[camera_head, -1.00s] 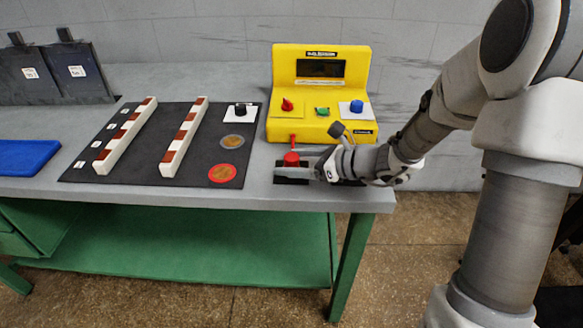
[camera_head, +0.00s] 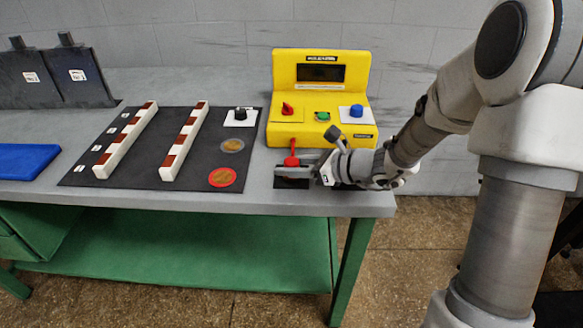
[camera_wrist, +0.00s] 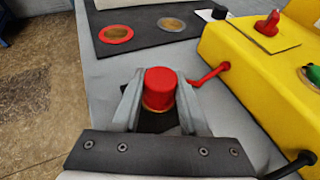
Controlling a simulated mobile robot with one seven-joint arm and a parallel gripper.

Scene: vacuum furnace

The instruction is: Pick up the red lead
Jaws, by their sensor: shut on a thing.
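The red lead (camera_wrist: 160,88) is a red cylindrical plug with a red cable running to the front of the yellow device (camera_head: 318,130). In the wrist view it sits upright between my two fingers. My gripper (camera_wrist: 158,104) is shut on it. In the head view the red lead (camera_head: 292,160) shows just above my gripper (camera_head: 294,170), in front of the yellow device, over a dark patch at the table's front edge. The fingers hide its lower part in the head view.
A dark mat (camera_head: 140,178) with two striped bars, a red-rimmed disc (camera_head: 222,177) and a grey disc (camera_head: 233,145) lies to the left. A blue tray (camera_head: 25,160) lies further left. A black lead (camera_wrist: 292,164) leaves the device near my gripper.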

